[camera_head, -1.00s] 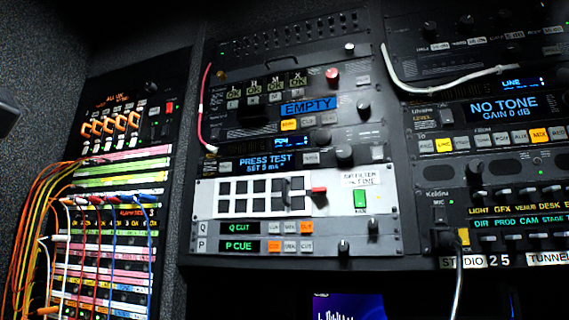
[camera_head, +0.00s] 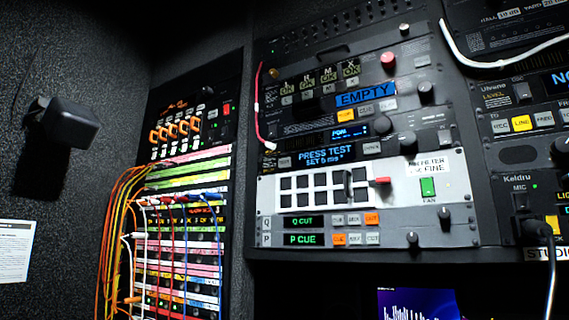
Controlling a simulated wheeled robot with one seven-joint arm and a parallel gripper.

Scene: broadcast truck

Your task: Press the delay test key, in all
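The delay unit's blue display (camera_head: 325,156) reads "PRESS TEST" and a smaller line that looks like "SET 5 ms". It sits in the middle rack, above the white air filter panel (camera_head: 450,200). A small pale key (camera_head: 372,148) is right of the display, and another small key (camera_head: 284,161) is left of it. Their labels are too small to read surely, so I cannot tell which is the test key. A second small blue display (camera_head: 350,132) and a large dark knob (camera_head: 406,143) are close by. My gripper is not in view.
A red cable (camera_head: 258,105) hangs down the middle rack's left side, ending near the delay unit. A patch bay (camera_head: 190,220) with many coloured cables stands left. A dark box (camera_head: 65,125) sticks out from the left wall. A white cable (camera_head: 500,60) loops at upper right.

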